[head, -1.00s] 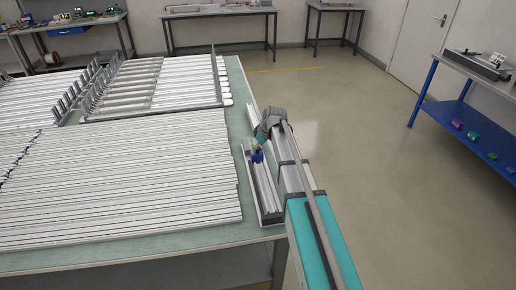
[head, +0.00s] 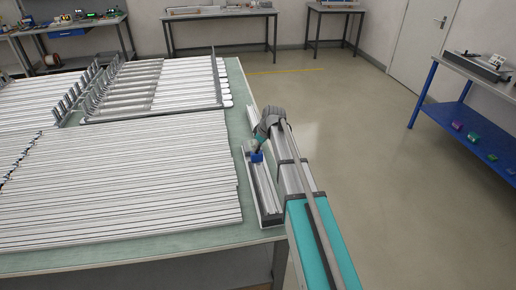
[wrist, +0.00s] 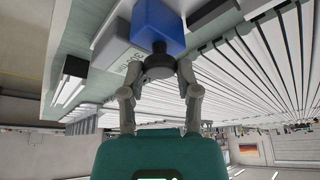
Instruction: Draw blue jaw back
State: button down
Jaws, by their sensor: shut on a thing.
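The blue jaw (head: 257,157) sits on a long grey rail fixture (head: 263,190) at the right edge of the green-topped table. In the wrist view the blue jaw (wrist: 158,28) is a blue block with a dark round knob (wrist: 158,66) on its near side. My gripper (wrist: 158,75) has its two fingers closed around this knob. In the head view my gripper (head: 258,146) is small and partly hidden by the wrist. A pale grey block (wrist: 120,52) with unclear lettering stands beside the blue jaw in the wrist view.
Many white and grey profiles (head: 110,180) cover the table left of the fixture. A rack with upright grey posts (head: 150,118) stands behind them. The floor (head: 370,130) right of the table is open. A blue-framed bench (head: 462,100) stands at the far right.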

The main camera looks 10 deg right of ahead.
jog(key=shift+w, duration=0.2)
jog(key=shift+c, duration=1.7)
grip_release()
jog(key=shift+w, duration=0.1)
jog(key=shift+s, duration=0.25)
